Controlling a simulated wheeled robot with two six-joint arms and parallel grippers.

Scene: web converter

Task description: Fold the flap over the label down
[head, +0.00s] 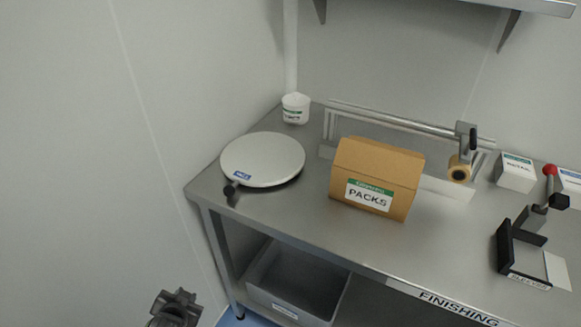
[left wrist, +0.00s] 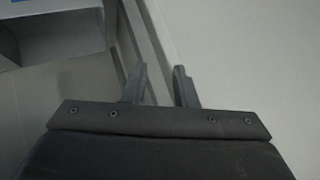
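A brown cardboard box (head: 375,160) stands on the steel table, with a white and green label reading "PACKS" (head: 369,196) on its front face. A brown panel slopes above the label. I cannot tell from here whether it is a raised flap or how far it is folded. My left gripper (head: 175,305) is low at the bottom left of the head view, off the table's front left side and well apart from the box. In the left wrist view its two fingers (left wrist: 160,88) are spread with nothing between them. My right gripper is not in view.
On the steel table (head: 300,220) are a round white plate (head: 262,160), a white cup (head: 295,108), a rail with a tape roll (head: 459,168), and a black bracket (head: 505,246). A grey bin (head: 300,285) sits below. The table in front of the box is clear.

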